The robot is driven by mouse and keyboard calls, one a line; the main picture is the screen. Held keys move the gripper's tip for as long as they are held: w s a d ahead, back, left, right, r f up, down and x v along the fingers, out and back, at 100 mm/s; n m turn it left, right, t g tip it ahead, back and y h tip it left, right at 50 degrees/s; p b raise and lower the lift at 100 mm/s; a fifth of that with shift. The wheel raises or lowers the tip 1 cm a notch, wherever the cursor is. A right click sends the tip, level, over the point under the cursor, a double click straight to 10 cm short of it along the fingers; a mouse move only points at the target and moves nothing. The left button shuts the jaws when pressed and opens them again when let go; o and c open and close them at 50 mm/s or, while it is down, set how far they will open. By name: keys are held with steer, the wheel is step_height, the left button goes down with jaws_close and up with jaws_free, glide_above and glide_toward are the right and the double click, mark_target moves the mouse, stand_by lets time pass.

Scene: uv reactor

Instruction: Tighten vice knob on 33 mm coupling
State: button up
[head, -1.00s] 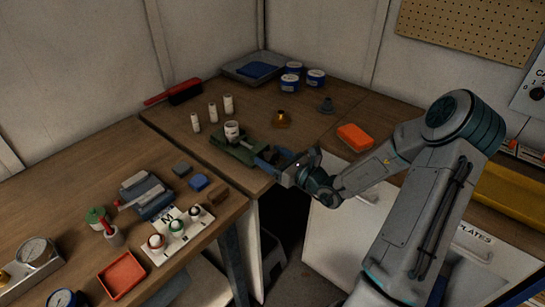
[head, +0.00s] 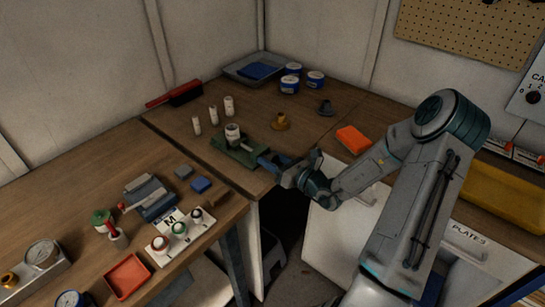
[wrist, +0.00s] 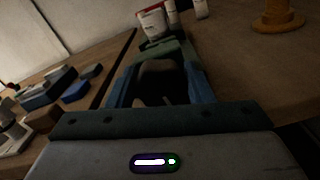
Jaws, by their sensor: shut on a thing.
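The green vice (head: 246,156) lies on the wooden bench near its front edge; it also shows in the wrist view (wrist: 172,48). My gripper (head: 268,158) is at the vice's near right end. In the wrist view its blue fingers lie either side of a dark knob (wrist: 158,72), and my gripper (wrist: 160,80) is shut on it. The knob's contact faces are partly hidden by the fingers.
Several white cylinders (head: 213,115) stand behind the vice. A yellow-brown cone-like piece (head: 281,122) and an orange block (head: 353,139) lie to the right. A blue-grey vice-like tool (head: 149,197) and a red tray (head: 127,276) are on the left bench.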

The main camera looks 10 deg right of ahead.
steer(key=o, duration=1)
steer(key=b+v, duration=0.1)
steer(key=v, duration=1.3)
